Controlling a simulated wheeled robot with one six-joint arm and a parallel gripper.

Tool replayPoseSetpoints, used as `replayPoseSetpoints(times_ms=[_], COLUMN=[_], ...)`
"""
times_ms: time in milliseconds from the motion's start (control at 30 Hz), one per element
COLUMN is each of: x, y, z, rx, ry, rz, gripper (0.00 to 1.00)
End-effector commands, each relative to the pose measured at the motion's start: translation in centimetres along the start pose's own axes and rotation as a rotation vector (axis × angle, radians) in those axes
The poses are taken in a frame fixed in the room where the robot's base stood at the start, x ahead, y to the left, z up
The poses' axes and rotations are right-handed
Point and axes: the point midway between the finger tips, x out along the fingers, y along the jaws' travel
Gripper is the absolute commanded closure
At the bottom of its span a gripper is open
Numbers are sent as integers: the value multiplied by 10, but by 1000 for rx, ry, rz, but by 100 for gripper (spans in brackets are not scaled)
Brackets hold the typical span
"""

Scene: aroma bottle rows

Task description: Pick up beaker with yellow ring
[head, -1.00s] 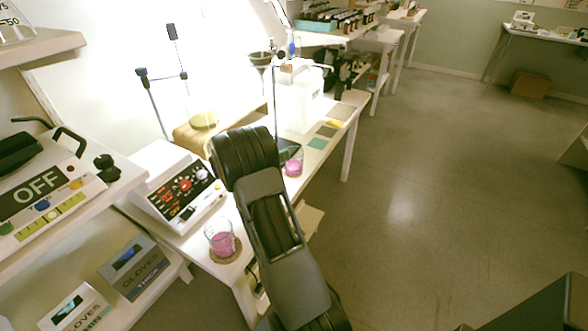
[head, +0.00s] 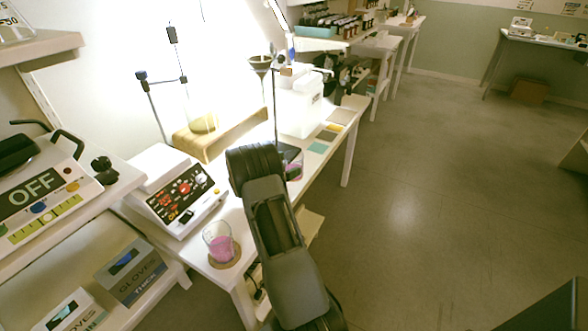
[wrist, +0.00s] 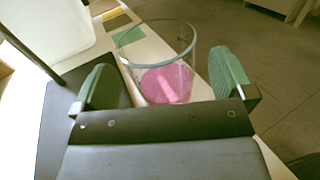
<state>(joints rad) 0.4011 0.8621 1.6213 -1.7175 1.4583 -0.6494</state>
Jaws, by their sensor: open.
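A clear glass beaker with pink contents (wrist: 166,84) stands between the two green-padded fingers of my gripper (wrist: 165,82) in the wrist view. The fingers are open, with a gap visible at least on the right side. A second beaker with pink contents (head: 218,243) stands on a round brown coaster at the table's near end. I cannot make out a yellow ring on either beaker.
A dark flat plate (wrist: 75,130) lies left of the beaker, with a thin upright rod (wrist: 30,52) and a white container (wrist: 55,25) nearby. A green square (wrist: 128,36) lies beyond. The table's right edge is close, with open floor past it. A control-panel device (head: 178,190) stands left.

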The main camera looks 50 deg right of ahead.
Motion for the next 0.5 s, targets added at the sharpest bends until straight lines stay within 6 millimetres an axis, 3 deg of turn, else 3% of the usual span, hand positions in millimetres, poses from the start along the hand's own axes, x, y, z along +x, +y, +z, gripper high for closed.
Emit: replayPoseSetpoints(times_ms=[200, 500], x=[26, 30], y=[0, 0], z=[0, 0], rx=[-1, -1], ry=[0, 0], rz=[0, 2], gripper=[0, 0])
